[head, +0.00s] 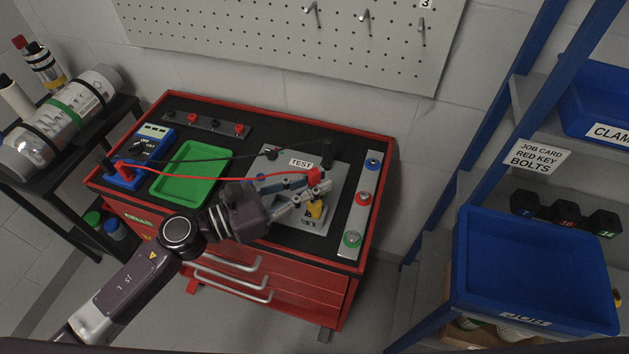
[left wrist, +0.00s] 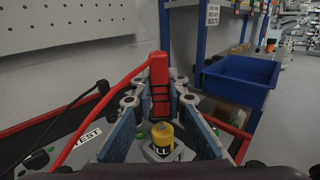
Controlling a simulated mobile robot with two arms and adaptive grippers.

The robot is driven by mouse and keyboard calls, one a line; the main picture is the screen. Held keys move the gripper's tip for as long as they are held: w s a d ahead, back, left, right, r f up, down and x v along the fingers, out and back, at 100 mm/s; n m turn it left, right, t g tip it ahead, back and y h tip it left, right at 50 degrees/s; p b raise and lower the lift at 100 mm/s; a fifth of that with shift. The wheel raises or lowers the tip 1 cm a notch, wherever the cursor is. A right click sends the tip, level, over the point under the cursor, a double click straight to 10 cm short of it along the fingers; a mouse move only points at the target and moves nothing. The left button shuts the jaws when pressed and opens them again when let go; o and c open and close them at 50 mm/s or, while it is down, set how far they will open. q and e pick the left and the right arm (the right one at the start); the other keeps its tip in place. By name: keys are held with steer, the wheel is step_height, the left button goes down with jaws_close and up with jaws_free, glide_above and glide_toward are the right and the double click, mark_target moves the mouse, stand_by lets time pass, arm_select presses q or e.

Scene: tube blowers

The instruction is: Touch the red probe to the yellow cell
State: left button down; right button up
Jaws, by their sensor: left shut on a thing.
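The red probe (head: 314,176) is held upright between the fingertips of my left gripper (head: 318,188), which is shut on it. In the left wrist view the red probe (left wrist: 159,72) stands between the fingers (left wrist: 160,98), with its red lead trailing left. The yellow cell (head: 316,210) stands upright on the grey TEST plate (head: 283,216), just below the fingertips. In the left wrist view the yellow cell (left wrist: 163,138) shows under the probe's lower end. I cannot tell whether the probe's tip touches it. My right gripper is out of view.
A black probe (head: 327,150) stands at the plate's back edge. A blue meter (head: 155,133), a green tray (head: 187,172) and a strip with coloured knobs (head: 359,211) lie on the red cabinet top. Blue bins (head: 530,262) stand on the right shelf.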

mark_target(314, 171)
arm_select(q)
steer(key=shift+f+b, duration=0.55)
steer(key=shift+b, duration=0.2)
stand_by(2.9)
steer(key=shift+r, duration=0.1)
steer(key=shift+r+p, duration=2.05)
steer(key=shift+r, duration=0.5)
